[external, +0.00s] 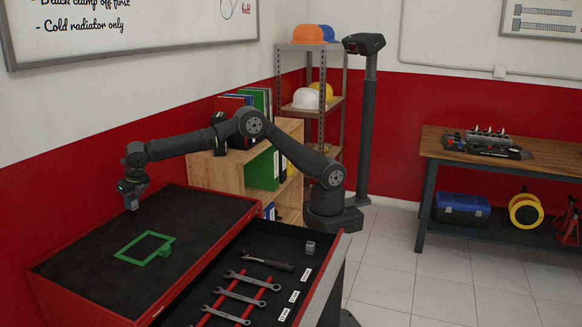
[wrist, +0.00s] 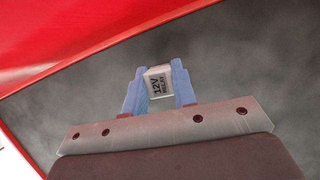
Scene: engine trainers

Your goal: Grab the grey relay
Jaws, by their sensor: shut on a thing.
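A small light grey relay (wrist: 158,82) marked "12V RELAY" sits between the two blue fingers of my gripper (wrist: 157,88) in the wrist view. The fingers are shut on its two sides. In the external view my gripper (external: 132,200) points down over the black top of the red tool cabinet, near its back left edge. The relay there is small and grey at the fingertips. I cannot tell whether it touches the top.
A green rectangular frame (external: 146,247) lies on the cabinet top (external: 90,262). The open drawer (external: 284,229) holds several wrenches (external: 240,297), a hammer (external: 267,262) and a small grey block (external: 310,247). A wooden shelf (external: 229,172) with binders stands behind the cabinet.

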